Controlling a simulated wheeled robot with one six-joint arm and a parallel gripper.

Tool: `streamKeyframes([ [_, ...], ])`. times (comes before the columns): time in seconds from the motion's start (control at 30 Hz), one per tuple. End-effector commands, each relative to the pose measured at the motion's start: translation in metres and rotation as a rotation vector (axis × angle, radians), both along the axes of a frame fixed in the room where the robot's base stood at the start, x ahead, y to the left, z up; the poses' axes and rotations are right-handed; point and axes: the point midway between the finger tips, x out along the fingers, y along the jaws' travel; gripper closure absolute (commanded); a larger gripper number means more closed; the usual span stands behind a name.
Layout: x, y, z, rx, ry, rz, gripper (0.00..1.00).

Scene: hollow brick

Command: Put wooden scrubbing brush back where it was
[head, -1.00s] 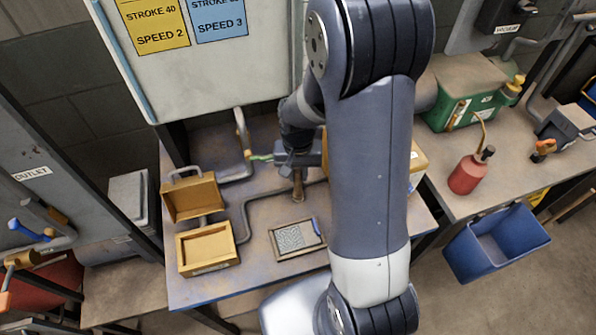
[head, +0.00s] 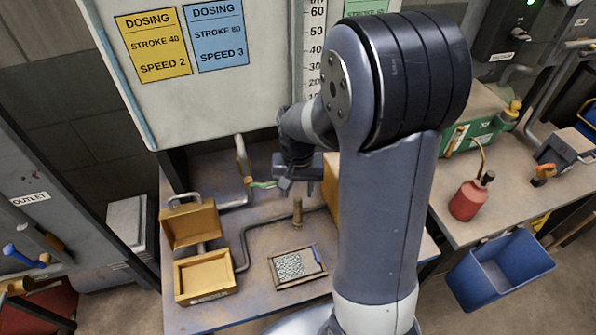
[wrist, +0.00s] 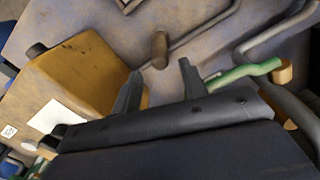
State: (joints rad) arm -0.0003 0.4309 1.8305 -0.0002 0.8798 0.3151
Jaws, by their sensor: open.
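A brown wooden piece, apparently the scrubbing brush (head: 297,212), stands upright on the worn bench, behind the small framed tray; its bristles cannot be made out. It also shows in the wrist view (wrist: 160,48), beyond my fingertips and apart from them. My gripper (head: 285,188) hangs above and slightly left of it. In the wrist view my gripper (wrist: 160,70) has its two fingers spread, with nothing between them.
An open yellow-brown case (head: 205,275) stands at the bench's left. A framed tray (head: 298,268) with a speckled panel lies in front. A grey pipe (head: 240,240) runs along the bench. A green-handled valve (head: 262,184) and a yellow box (wrist: 80,75) flank my gripper.

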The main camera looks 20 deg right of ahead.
Motion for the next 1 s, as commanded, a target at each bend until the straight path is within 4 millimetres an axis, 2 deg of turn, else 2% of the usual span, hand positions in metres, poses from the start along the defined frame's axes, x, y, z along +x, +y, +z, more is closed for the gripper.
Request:
streamKeyframes([
  [0.2, 0.001, 0.000, 0.044, 0.000, -0.004, 0.000, 0.59],
  [0.4, 0.000, 0.000, 0.068, 0.000, -0.002, 0.000, 0.59],
  [1.0, 0.000, 0.000, 0.073, 0.000, 0.000, 0.000, 0.59],
])
